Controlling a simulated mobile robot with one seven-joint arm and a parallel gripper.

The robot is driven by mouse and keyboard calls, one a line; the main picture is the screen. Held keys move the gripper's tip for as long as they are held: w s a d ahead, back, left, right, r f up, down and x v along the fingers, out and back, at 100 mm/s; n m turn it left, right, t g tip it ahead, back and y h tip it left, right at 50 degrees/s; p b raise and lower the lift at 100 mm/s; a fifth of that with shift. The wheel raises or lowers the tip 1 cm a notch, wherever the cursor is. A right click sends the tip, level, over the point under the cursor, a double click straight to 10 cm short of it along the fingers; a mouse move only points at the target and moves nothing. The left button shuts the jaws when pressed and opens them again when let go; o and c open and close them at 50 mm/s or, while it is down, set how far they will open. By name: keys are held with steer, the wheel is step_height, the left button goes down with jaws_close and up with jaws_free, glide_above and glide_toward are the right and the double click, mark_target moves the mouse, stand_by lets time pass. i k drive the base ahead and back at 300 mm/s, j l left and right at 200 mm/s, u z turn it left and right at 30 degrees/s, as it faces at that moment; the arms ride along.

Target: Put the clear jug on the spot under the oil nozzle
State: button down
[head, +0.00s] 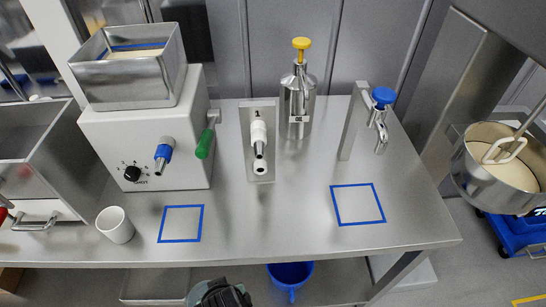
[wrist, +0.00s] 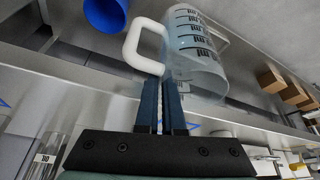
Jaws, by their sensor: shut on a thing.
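My gripper (wrist: 163,90) is shut on the white handle of the clear jug (wrist: 196,75) in the wrist view. The jug is see-through with dark measuring marks and looks tilted in that view. In the head view the jug does not show; only part of my arm shows at the bottom edge. A steel bottle with a yellow top and a label that seems to read OIL (head: 298,95) stands at the back of the steel table. Blue-outlined squares lie below a blue-tipped nozzle (head: 163,155) at left and near a blue-knobbed tap (head: 381,105) at right.
The left square (head: 181,224) and right square (head: 358,204) are empty. A white cup (head: 115,225) stands left of the left square. A stand marked 1 with a white nozzle (head: 259,140) is mid-table. A blue bucket (head: 290,277) is below the front edge. A mixer bowl (head: 498,165) is at right.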

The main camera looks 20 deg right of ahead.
mark_target(296, 163)
steer(key=j+z, duration=0.95)
steer(key=i+l, duration=0.05)
steer(key=l, duration=0.05)
